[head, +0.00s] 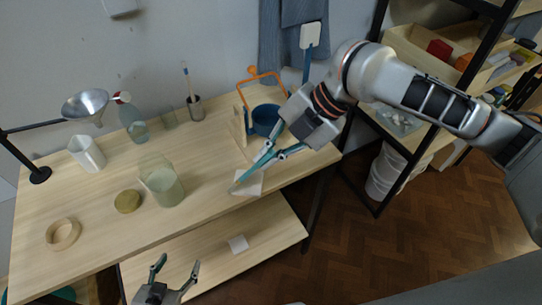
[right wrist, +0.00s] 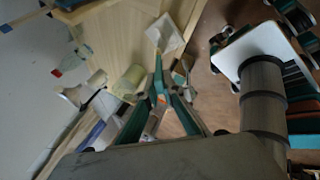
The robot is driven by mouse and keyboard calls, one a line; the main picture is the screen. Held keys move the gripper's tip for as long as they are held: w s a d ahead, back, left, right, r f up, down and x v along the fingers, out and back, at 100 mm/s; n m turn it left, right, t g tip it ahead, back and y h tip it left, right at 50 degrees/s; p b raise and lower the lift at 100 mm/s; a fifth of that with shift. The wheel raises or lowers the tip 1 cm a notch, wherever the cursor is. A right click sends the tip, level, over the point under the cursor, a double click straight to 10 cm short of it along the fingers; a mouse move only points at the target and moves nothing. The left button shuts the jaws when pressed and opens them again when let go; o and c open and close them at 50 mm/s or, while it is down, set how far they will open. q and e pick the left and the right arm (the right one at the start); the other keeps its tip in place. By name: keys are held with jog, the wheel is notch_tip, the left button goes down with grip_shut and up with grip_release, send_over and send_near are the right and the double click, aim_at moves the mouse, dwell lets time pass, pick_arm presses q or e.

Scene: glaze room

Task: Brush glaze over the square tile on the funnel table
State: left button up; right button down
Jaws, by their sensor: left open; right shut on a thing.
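The white square tile (head: 248,185) lies near the front edge of the funnel table (head: 105,225); it also shows in the right wrist view (right wrist: 173,40). My right gripper (head: 262,165) is shut on a thin, light-brown-tipped thing, apparently a brush (head: 237,184), which slants down to the tile's left part. The gripper hides most of it, and I cannot tell whether its tip touches the tile. In the right wrist view my right gripper's fingers (right wrist: 160,85) close together. My left gripper (head: 176,271) is open and empty, low in front of the table.
A glass jar of pale green glaze (head: 162,188), an olive disc (head: 127,201) and a wooden ring (head: 62,234) stand left of the tile. A blue pot (head: 266,121) is behind my right gripper.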

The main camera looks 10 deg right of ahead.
jog(key=w+d, duration=0.5)
dwell(0.8)
jog(key=shift+w, duration=0.1)
jog(key=shift+r, duration=3.05)
notch_tip(320, 180, up, 3)
jog(key=shift+f, duration=0.1)
